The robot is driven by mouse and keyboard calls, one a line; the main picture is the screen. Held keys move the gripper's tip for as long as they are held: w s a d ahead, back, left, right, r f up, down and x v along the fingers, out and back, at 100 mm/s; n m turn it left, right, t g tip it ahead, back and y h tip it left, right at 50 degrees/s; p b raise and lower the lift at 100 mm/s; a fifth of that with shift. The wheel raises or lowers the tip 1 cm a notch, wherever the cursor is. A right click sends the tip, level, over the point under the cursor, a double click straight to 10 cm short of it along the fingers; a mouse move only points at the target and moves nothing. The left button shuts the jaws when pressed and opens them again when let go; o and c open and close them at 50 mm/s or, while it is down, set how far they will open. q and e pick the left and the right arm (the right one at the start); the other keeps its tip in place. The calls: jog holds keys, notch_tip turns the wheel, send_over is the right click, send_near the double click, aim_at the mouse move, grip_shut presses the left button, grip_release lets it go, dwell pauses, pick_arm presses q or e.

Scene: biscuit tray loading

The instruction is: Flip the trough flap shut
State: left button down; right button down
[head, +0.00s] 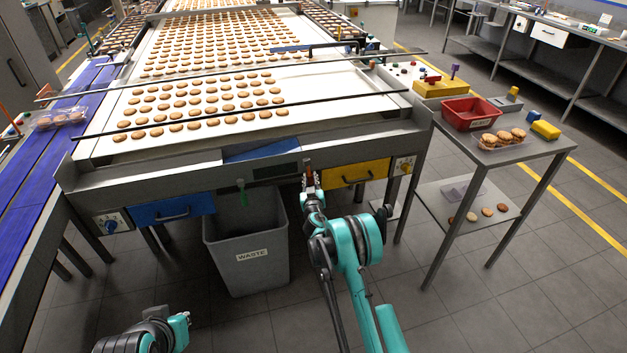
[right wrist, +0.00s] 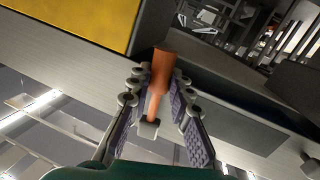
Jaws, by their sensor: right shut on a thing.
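A blue panel (head: 262,150), which looks like the trough flap, sits in the middle of the conveyor's front edge above a dark slot. It lies slanted. My right gripper (head: 309,181) is at the front edge, just right of that slot. It is shut on an orange-brown handle (right wrist: 160,75), which stands between its fingers in the right wrist view (right wrist: 157,95). The same handle shows small in the head view (head: 309,169). How the handle joins the flap is hidden.
A grey waste bin (head: 250,280) stands below the slot, with a green handle (head: 242,192) above it. A blue drawer (head: 172,211) and a yellow drawer (head: 355,174) flank it. Biscuits cover the white belt (head: 110,110). A side table at right holds a red crate (head: 470,122).

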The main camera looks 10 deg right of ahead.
jog(key=shift+a+m, duration=0.65)
jog(key=shift+m, duration=0.25)
jog(key=c, duration=1.4)
grip_release()
jog(key=shift+o, duration=0.2)
jog(key=shift+s, duration=0.1)
jog(key=s+a+r, duration=0.1)
jog(key=s+a, duration=0.1)
jog(key=s, duration=0.9)
jog(key=shift+s, duration=0.3)
jog(key=shift+r, duration=0.1)
